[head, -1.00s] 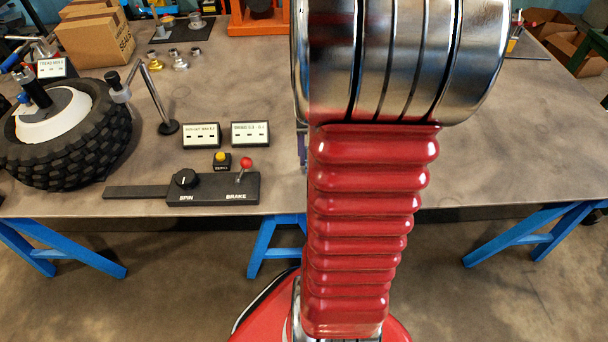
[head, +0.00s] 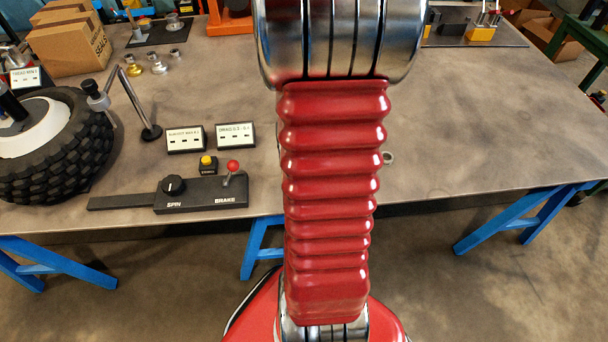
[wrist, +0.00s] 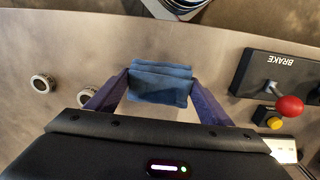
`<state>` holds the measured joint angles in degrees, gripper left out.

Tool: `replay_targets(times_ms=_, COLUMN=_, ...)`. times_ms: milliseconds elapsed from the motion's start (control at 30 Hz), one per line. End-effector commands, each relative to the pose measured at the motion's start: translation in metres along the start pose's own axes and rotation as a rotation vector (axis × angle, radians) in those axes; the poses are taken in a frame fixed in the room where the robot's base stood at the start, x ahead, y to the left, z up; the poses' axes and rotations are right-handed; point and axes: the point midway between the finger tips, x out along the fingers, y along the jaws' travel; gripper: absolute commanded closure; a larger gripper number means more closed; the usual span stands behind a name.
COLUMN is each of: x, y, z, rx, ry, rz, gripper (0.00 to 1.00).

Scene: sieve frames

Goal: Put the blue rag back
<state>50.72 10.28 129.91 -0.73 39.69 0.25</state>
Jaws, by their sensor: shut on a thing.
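The blue rag (wrist: 160,84) shows in the wrist view as a folded blue bundle. My gripper (wrist: 160,90) is shut on it, one finger at each side. The rag appears to be over the grey table top; I cannot tell whether it touches the table. In the head view my arm hides the gripper and the rag.
The control box (head: 202,194) with a red-knobbed brake lever (head: 232,167) is near the table's front edge, beside my arm. Two rings (wrist: 42,83) lie on the table. The table's right side (head: 490,130) is largely clear.

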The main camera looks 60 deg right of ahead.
Motion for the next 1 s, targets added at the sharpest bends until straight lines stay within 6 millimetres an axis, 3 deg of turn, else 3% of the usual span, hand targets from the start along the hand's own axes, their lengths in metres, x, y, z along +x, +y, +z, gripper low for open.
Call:
replay_targets(times_ms=400, x=0.007, y=0.0, z=0.0, rx=0.001, ry=0.0, rz=0.0, gripper=0.47)
replay_targets(times_ms=733, x=0.039, y=0.001, z=0.0, rx=0.002, ry=-0.001, rz=0.0, gripper=0.47)
replay_targets(times_ms=1000, x=0.043, y=0.001, z=0.0, rx=0.002, ry=0.001, rz=0.0, gripper=0.47)
